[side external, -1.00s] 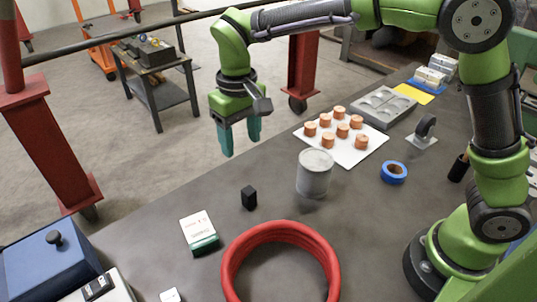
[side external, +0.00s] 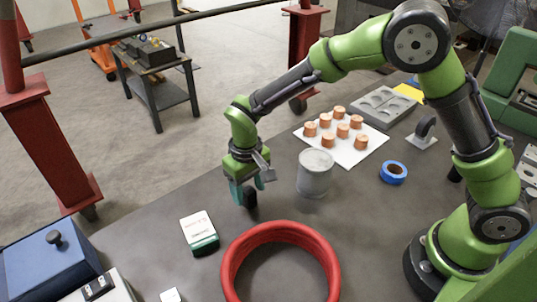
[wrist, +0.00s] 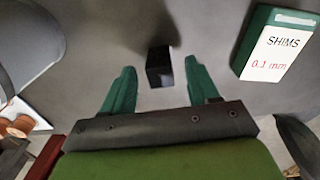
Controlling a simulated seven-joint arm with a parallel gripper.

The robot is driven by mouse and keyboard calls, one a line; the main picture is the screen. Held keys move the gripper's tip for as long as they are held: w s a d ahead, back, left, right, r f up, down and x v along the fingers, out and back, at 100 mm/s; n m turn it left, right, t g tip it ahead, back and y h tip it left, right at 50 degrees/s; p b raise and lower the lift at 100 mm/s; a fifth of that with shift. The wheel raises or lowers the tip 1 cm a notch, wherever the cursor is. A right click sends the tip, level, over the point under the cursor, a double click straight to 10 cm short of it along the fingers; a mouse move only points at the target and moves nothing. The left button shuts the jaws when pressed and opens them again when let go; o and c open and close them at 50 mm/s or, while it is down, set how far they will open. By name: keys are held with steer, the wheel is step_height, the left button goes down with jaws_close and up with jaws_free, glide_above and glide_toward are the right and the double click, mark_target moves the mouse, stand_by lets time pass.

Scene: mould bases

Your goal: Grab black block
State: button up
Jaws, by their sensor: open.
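The small black block (side external: 250,199) stands on the dark table, partly hidden by my gripper in the side view. In the wrist view the black block (wrist: 159,67) lies ahead of and between the two teal fingers, apart from both of them. My gripper (side external: 250,191) is open and empty, low over the table just at the block. In the wrist view my gripper (wrist: 164,78) shows its fingers spread wider than the block.
A white and green shims box (side external: 199,232) lies left of the block, and a grey can (side external: 314,174) stands to its right. A red hose ring (side external: 281,228) lies in front. Copper cylinders on a white sheet (side external: 353,157) are farther back.

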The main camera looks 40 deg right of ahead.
steer(key=shift+f, duration=0.8)
steer(key=shift+c, duration=0.4)
jaws_close()
steer(key=shift+r, duration=0.1)
